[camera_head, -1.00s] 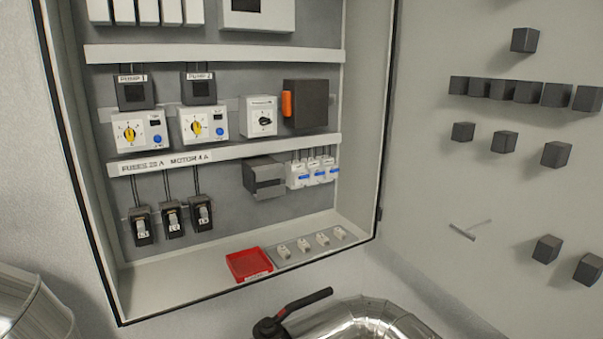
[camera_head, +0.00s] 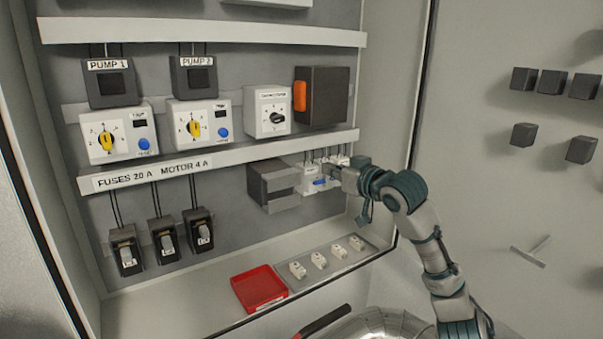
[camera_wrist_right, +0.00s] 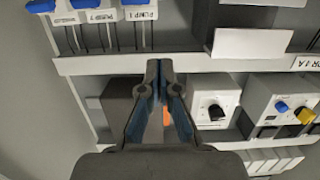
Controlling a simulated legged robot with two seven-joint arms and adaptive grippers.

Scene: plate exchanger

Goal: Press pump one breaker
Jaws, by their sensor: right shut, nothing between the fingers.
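The row of three small white breakers with blue levers sits on the lower right of the cabinet's back panel. In the right wrist view, which is upside down, the breaker labelled PUMP 1 (camera_wrist_right: 140,13) is beside the one labelled PUMP 2 (camera_wrist_right: 103,15). In the head view the PUMP 1 breaker (camera_head: 311,178) is at the left end of the row. My right gripper (camera_head: 334,173) is shut and empty in front of the row, partly hiding the other breakers. In the wrist view its fingertips (camera_wrist_right: 158,64) are apart from the PUMP 1 label. My left gripper is out of view.
A dark block (camera_head: 272,183) stands just left of the breakers. The rotary switch (camera_head: 268,110) and a black box with an orange handle (camera_head: 322,95) are above. Below lie a red tray (camera_head: 260,288) and a grey strip with white pieces (camera_head: 330,260). The open door is at right.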

